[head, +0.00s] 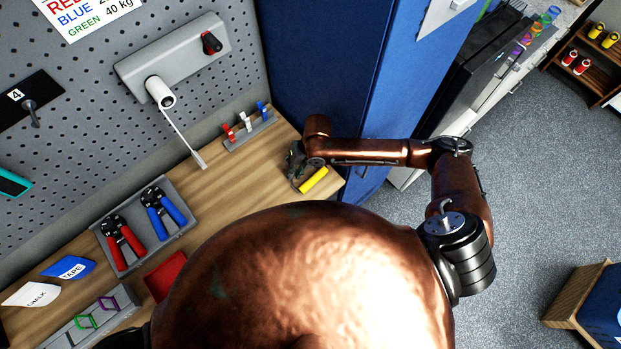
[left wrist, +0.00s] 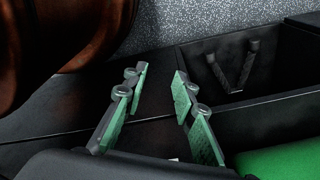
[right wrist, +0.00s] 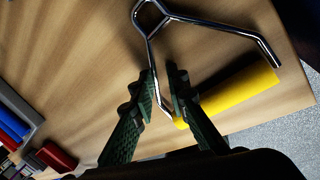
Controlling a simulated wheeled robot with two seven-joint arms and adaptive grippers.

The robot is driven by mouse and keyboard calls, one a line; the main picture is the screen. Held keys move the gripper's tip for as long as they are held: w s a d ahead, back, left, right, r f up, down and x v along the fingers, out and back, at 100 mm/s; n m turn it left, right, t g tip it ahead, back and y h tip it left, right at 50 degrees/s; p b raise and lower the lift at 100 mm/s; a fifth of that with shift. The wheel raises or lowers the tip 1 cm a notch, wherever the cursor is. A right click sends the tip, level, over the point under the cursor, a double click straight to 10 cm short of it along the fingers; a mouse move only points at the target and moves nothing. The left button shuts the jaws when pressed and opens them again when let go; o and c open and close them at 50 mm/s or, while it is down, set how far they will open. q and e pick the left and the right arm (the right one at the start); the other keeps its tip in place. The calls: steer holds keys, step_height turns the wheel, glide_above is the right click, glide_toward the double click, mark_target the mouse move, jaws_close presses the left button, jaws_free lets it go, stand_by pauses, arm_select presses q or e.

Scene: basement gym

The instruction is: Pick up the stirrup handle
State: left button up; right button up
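The stirrup handle has a yellow grip (head: 313,180) and a bent chrome frame. It lies on the wooden bench near its right end. In the right wrist view its yellow grip (right wrist: 240,92) slants to the right of the fingers, and one chrome side (right wrist: 153,55) runs down between them. My right gripper (head: 297,162) is at the handle; its fingertips (right wrist: 161,78) stand partly apart on either side of that chrome side, with a gap still visible. My left gripper (left wrist: 158,75) is open and empty in the left wrist view; the head view does not show it.
The bench (head: 232,172) carries a tray of red and blue hand grippers (head: 145,225) and coloured clips (head: 247,128). A blue cabinet (head: 330,60) stands at its right end. Below my left gripper is a black open-topped box (left wrist: 270,100) with a green surface (left wrist: 280,163) beside it.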

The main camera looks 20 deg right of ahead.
jaws_close()
arm_select(q)
steer(key=shift+s, duration=0.8)
steer(key=shift+w, duration=0.3)
arm_select(e)
steer(key=shift+r, duration=0.1)
